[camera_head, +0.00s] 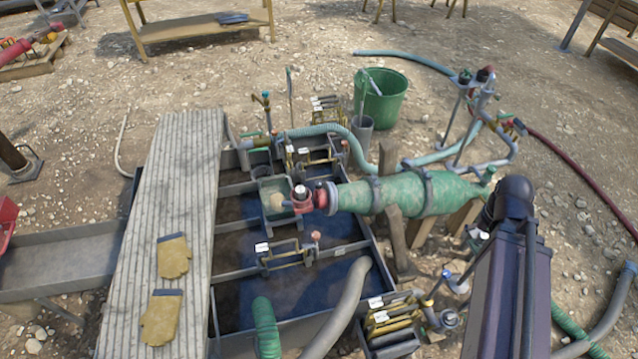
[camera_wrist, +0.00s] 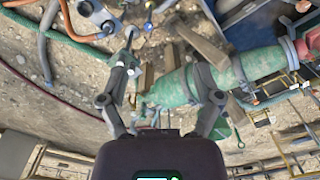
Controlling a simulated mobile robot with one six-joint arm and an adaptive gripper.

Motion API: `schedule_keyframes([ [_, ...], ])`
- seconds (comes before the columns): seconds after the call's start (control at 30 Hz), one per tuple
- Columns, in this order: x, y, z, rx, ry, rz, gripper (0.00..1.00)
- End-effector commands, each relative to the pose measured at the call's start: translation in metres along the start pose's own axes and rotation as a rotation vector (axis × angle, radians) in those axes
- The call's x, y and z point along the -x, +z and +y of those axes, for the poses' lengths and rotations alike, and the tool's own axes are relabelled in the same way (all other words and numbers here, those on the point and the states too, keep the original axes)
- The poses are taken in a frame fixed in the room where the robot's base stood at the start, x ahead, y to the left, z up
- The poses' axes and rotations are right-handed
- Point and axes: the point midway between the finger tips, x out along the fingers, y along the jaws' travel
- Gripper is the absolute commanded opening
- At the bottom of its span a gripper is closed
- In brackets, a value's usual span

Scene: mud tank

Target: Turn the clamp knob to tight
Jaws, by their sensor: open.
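A green tapered pipe (camera_head: 400,196) with grey clamp bands (camera_head: 427,190) lies across the right side of the tank. Its left end meets a red fitting (camera_head: 318,198) with a pale-topped round part (camera_head: 300,191). I cannot tell for sure which part is the clamp knob. In the wrist view the green pipe (camera_wrist: 245,66) runs from the centre to the upper right, toward the red fitting (camera_wrist: 309,46). My gripper (camera_wrist: 165,72) is open, with nothing seen held. Its right finger overlaps the pipe in the picture; contact cannot be told. In the head view my arm hides the gripper.
The mud tank (camera_head: 300,325) has dividers and small gates. A ribbed walkway (camera_head: 170,240) with two yellow gloves (camera_head: 173,256) lies at left. A green bucket (camera_head: 383,98), hoses (camera_head: 405,58) and a pipe stand (camera_head: 485,105) crowd the back right. Stony ground lies open behind.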

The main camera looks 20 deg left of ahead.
Motion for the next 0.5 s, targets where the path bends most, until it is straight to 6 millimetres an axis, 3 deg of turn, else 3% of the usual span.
schedule_keyframes([
  [0.23, -0.032, -0.024, -0.033, 0.141, -0.091, 0.041, 0.82],
  [0.5, -0.074, -0.061, -0.095, 0.396, -0.257, 0.141, 0.82],
])
